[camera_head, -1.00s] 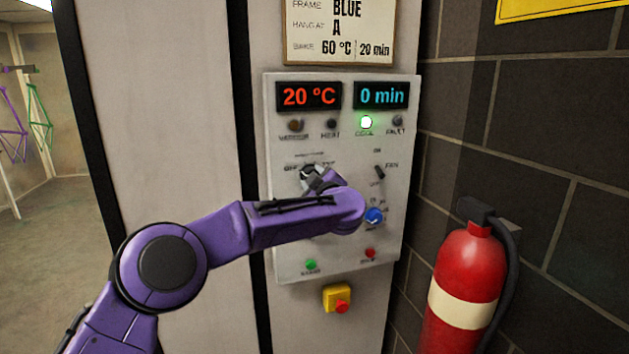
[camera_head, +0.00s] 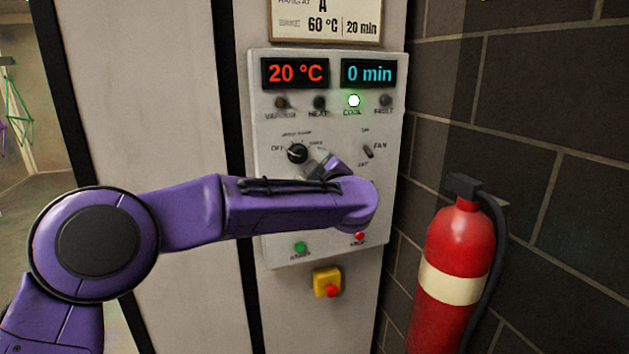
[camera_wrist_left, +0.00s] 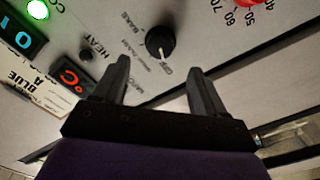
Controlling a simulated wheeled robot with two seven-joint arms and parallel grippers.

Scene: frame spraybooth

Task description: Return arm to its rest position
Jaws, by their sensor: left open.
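My left arm (camera_head: 285,208) reaches in from the left across the oven control panel (camera_head: 385,130). My left gripper (camera_head: 322,162) is partly hidden behind my wrist, just right of and below the black selector knob (camera_head: 297,153). In the left wrist view the gripper (camera_wrist_left: 158,80) is open and empty. The black knob (camera_wrist_left: 160,42) shows beyond the gap between the fingers, apart from them, its pointer towards OFF. My right gripper is not in view.
Displays read 20 °C (camera_head: 295,72) and 0 min (camera_head: 369,73); the COOL lamp (camera_head: 353,101) glows green. A red dial (camera_wrist_left: 250,3) shows in the wrist view. A yellow-red emergency button (camera_head: 327,283) sits below; a fire extinguisher (camera_head: 460,245) stands right.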

